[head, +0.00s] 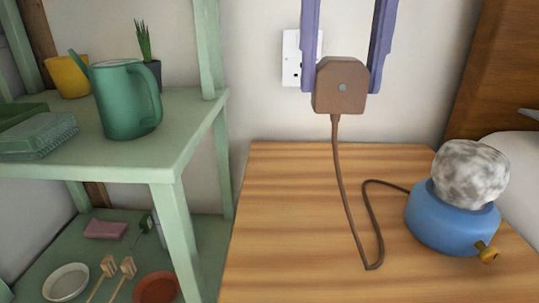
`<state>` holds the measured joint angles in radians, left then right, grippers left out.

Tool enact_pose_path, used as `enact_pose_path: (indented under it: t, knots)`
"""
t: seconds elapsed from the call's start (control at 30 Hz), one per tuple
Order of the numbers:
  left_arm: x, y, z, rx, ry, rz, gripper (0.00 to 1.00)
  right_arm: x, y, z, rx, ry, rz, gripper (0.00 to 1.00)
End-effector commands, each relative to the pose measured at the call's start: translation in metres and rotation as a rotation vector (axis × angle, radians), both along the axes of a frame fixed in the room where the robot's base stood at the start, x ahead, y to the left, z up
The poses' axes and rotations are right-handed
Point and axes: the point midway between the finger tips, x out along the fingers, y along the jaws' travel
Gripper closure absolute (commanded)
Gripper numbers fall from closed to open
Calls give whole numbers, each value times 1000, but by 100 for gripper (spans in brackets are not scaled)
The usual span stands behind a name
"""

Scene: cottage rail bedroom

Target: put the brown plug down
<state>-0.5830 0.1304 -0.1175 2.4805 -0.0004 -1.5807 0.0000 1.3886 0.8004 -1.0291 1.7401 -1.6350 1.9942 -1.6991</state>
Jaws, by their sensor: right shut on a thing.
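The brown plug (341,87) is a squarish block with a small grey dot on its face. A brown cord hangs from its underside to the wooden tabletop (290,205), loops there and runs to a blue lamp base. My right gripper (342,80) comes in from the top, with its two purple fingers on either side of the plug, and is shut on it. The plug is held above the table, in front of the wall. A white wall socket (291,58) is partly hidden behind the left finger and the plug. My left gripper is not in view.
The blue lamp (440,222) with a mottled pale globe stands at the table's right. A green shelf (165,165) at left holds a green watering can (127,100), pots and small tools. The table's left half is clear.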

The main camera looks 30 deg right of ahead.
Motion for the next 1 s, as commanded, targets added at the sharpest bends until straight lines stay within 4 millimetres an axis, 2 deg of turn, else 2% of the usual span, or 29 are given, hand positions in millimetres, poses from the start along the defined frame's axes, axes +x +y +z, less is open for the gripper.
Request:
enact_pose_path:
  t: [0.3,0.43,0.53,0.77,1.0]
  knots:
    - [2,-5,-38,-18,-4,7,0,-2,0,-93,-1,6,0,96]
    - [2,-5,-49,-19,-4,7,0,-1,0,-127,0,5,0,96]
    - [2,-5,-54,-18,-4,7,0,-1,0,-142,0,2,0,96]
    - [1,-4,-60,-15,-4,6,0,-1,0,-159,0,1,0,96]
    - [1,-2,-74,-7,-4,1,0,-1,0,-194,-1,3,-1,96]
